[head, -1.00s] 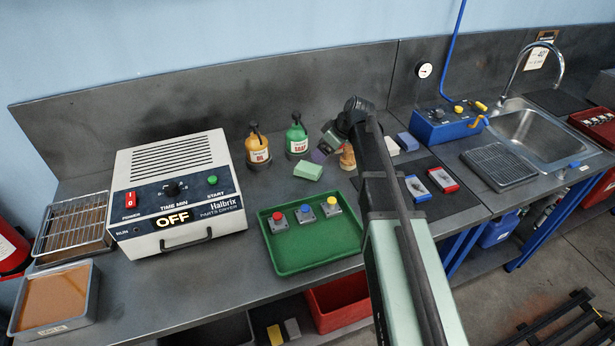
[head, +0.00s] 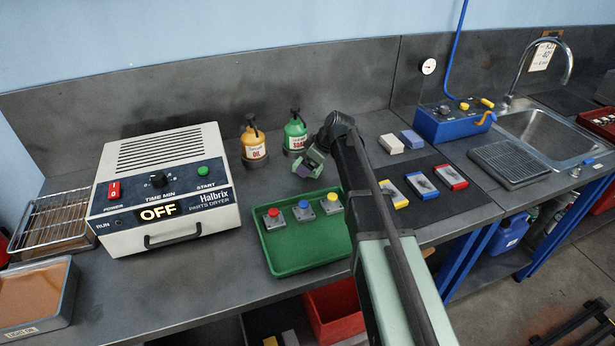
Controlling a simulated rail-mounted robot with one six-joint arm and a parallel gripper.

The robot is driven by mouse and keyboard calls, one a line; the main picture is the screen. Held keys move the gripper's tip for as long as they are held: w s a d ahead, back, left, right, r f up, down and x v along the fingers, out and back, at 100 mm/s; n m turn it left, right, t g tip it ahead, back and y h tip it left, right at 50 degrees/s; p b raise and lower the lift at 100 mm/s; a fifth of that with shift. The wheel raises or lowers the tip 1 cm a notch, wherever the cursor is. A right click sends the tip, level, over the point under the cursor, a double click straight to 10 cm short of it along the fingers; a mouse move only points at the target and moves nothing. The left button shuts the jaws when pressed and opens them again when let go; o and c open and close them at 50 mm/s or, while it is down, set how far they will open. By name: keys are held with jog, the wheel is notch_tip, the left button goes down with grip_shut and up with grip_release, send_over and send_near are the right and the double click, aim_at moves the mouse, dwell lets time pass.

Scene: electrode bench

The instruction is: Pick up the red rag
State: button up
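I cannot pick out a red rag in the head view.
The green tray (head: 277,262) holds red, blue and yellow button blocks. An oil bottle (head: 254,148) and soap bottle (head: 295,137) stand behind it. The dryer (head: 165,190) is left. A dark mat (head: 437,208) with framed pieces lies right. A red bin (head: 335,310) is below the bench.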

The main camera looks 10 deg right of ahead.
jog(key=shift+w+a+f, duration=0.1)
jog(key=shift+f, duration=0.15)
jog(key=shift+c, duration=0.3)
jog(key=c, duration=1)
jog(key=shift+p, duration=0.3)
